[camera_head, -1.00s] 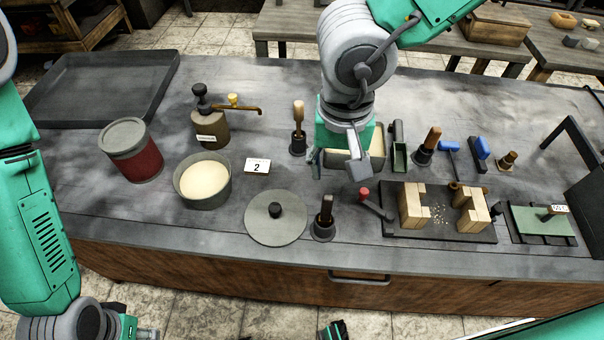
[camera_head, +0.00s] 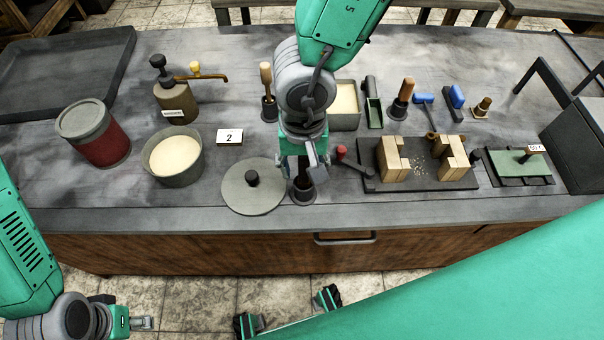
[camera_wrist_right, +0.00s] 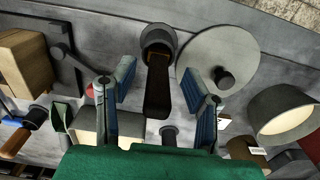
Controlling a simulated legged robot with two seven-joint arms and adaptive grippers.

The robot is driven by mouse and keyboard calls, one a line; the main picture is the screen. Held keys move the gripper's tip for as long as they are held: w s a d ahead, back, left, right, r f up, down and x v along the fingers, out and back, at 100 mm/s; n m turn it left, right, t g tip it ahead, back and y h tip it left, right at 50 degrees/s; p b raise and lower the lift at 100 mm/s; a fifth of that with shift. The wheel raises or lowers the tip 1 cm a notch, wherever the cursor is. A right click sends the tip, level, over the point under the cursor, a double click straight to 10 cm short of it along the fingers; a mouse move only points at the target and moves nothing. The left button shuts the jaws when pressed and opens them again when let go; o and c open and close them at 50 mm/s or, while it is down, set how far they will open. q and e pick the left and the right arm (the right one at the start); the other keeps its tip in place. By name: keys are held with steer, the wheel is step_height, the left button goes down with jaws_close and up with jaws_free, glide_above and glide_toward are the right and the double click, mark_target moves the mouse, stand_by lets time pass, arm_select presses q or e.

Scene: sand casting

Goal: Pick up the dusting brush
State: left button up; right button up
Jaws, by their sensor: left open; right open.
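A dark-handled tool (camera_head: 303,180), which I take for the dusting brush, stands in a round holder (camera_head: 303,197) near the counter's front edge. Its bristles are hidden. In the right wrist view its dark handle (camera_wrist_right: 158,92) lies between the two blue-padded fingers, with space on both sides. My right gripper (camera_head: 303,163) is open just above and around the handle, not closed on it, and partly hides it in the head view. My left gripper (camera_head: 141,323) is open and empty, low at the left in front of the counter.
A round grey lid (camera_head: 254,190) lies close left of the holder. A red-knobbed tool (camera_head: 351,158) and a board (camera_head: 415,180) with wooden blocks are close right. A sand bowl (camera_head: 176,172), red canister (camera_head: 100,150) and two wooden-handled tools stand farther off.

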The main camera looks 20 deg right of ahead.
steer(key=shift+d+f, duration=0.1)
steer(key=shift+f, duration=0.6)
jaws_close()
steer(key=shift+r, duration=0.2)
step_height(320, 180, up, 10)
steer(key=shift+f+p, duration=0.15)
steer(key=shift+p, duration=0.95)
